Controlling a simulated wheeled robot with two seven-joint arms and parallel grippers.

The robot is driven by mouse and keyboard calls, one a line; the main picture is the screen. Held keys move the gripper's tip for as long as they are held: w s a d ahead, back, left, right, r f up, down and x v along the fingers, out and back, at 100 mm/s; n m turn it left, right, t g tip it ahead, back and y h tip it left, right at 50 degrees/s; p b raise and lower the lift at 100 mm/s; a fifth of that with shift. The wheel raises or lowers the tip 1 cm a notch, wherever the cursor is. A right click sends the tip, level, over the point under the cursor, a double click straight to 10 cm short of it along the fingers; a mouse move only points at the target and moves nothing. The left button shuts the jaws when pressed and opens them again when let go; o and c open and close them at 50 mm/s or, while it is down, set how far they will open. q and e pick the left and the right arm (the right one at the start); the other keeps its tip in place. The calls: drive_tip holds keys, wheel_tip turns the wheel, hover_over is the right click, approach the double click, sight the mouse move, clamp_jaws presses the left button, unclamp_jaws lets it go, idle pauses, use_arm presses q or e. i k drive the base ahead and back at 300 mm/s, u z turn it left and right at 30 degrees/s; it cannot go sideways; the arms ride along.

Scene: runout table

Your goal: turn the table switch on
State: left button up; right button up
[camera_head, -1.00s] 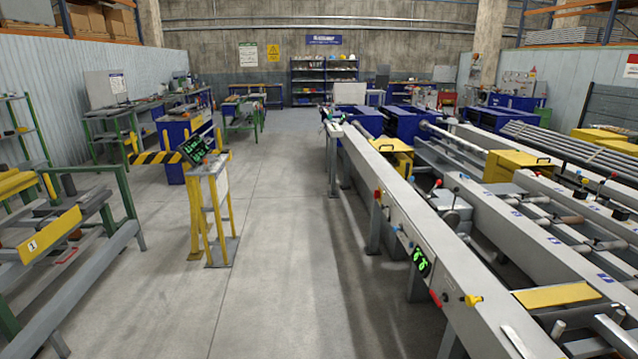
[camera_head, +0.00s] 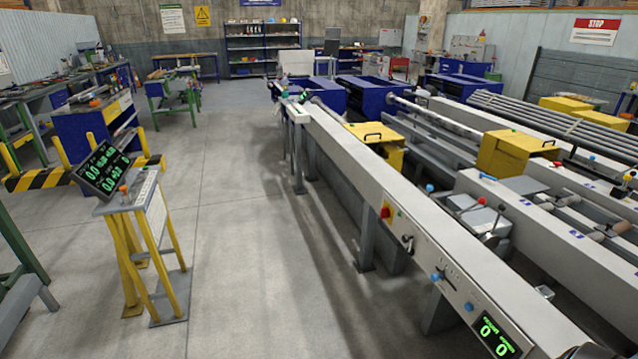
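The long grey runout table (camera_head: 345,160) runs from the back middle to the lower right. Its side panel carries a red button (camera_head: 386,212) on a yellow plate, a dark switch-like part (camera_head: 407,242) below it, a blue knob (camera_head: 436,277), and a black display (camera_head: 497,337) with green zeros. Which of these is the table switch I cannot tell, and whether it is on or off does not show. Neither of my grippers is in view.
A yellow-legged stand (camera_head: 150,245) with a tilted black display (camera_head: 103,169) is at the left. Behind it is a black-and-yellow striped barrier (camera_head: 40,180). The concrete floor (camera_head: 260,270) between stand and table is clear. Yellow covers (camera_head: 515,150) stand on machinery at right.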

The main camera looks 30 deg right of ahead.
sight(385, 213)
drive_tip(key=z, duration=0.35)
drive_tip(key=i, duration=1.05)
drive_tip(key=z, duration=1.6)
drive_tip(key=i, duration=0.9)
drive_tip(key=z, duration=0.9)
